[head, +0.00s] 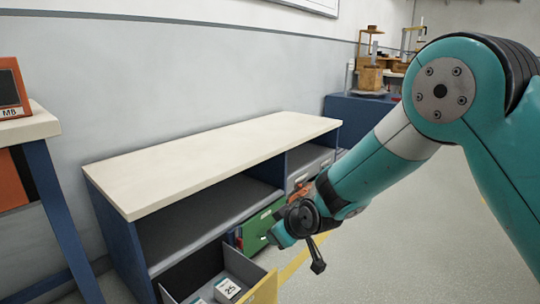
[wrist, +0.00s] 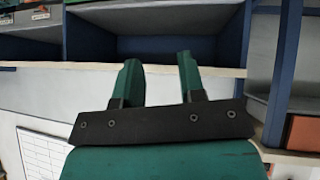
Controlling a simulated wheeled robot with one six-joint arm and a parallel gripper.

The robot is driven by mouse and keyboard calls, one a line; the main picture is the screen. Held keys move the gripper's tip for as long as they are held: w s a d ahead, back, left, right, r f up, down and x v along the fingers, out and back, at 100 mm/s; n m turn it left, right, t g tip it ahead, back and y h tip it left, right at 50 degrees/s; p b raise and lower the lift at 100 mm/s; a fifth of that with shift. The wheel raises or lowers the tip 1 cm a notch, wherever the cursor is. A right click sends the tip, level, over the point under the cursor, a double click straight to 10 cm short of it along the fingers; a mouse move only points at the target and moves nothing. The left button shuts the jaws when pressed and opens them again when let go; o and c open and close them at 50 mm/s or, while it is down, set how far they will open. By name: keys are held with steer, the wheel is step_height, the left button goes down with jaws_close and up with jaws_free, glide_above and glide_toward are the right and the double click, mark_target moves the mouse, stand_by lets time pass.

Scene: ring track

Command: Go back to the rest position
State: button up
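In the wrist view my gripper (wrist: 158,60) shows two green fingers standing well apart, with nothing between them. Behind the fingers is an empty dark shelf compartment edged by blue uprights. In the head view my teal arm reaches from the right edge down to the front of the low cabinet (head: 215,160). The end of the arm is in front of the cabinet, beside the green drawer front (head: 258,228). The fingertips are hard to make out there.
A drawer with a yellow front (head: 265,289) stands pulled out at the bottom, holding a white box (head: 228,290) marked 25. The cream cabinet top is bare. A table (head: 32,126) stands at the left. Grey floor is clear at the right.

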steer(key=s+d+r+m+g, duration=0.1)
steer(key=s+d+r+g, duration=0.15)
steer(key=s+r, duration=0.3)
steer(key=s+d+r+m+g, duration=0.1)
steer(key=s+d+r, duration=0.2)
steer(key=s+r, duration=0.3)
steer(key=s+d+r+m+g+h, duration=0.15)
steer(key=s+d, duration=0.25)
steer(key=s, duration=0.7)
steer(key=s+d+r+n+g+y, duration=0.1)
steer(key=s+d+r+g, duration=0.15)
steer(key=s, duration=0.85)
step_height(320, 180, up, 38)
steer(key=p, duration=3.8)
steer(key=shift+w+d+r, duration=0.15)
steer(key=shift+d, duration=0.2)
